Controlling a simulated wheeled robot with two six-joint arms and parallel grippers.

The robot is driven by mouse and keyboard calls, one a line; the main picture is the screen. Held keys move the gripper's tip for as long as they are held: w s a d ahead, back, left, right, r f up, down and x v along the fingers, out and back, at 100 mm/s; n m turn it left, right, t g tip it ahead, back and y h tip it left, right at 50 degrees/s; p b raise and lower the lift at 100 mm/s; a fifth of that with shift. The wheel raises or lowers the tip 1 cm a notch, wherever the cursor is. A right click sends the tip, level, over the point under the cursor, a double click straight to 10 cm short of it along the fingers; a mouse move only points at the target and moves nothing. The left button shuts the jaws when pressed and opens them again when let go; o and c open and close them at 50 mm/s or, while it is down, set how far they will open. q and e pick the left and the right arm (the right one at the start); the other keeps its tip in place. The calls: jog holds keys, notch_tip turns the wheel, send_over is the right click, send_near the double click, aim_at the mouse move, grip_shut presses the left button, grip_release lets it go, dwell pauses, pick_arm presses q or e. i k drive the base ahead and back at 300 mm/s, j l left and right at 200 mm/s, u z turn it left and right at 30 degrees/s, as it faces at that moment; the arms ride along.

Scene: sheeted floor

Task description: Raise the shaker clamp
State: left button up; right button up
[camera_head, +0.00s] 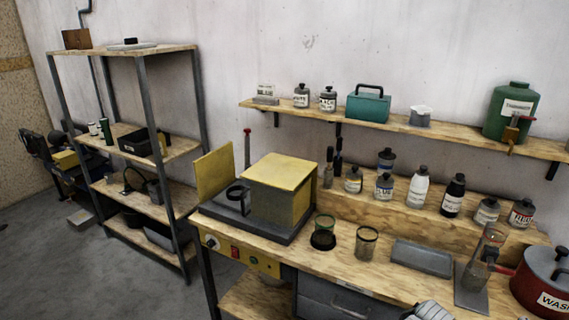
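A shaker-like machine stands at the left end of the wooden workbench. It has a dark base plate (283,237), a yellow-topped box (281,170) and an upright yellow panel (215,171). A black ring-shaped part (238,194) sits on the plate between panel and box. A thin upright rod with a red top (247,147) rises behind it. I cannot tell which of these parts is the clamp. A yellow control panel (239,254) with a dial and red switch is on the bench front below.
Bench items right of the machine include a green-rimmed cup (323,234), a glass jar (366,243), a grey tray (421,258) and a red pot (544,280). Several bottles stand behind. A wall shelf (386,121) hangs above. A shelving rack (189,268) stands left; open floor (75,275) lies before it.

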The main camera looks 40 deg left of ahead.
aim_at(247, 138)
jog(key=i, duration=0.45)
jog(key=u, duration=1.85)
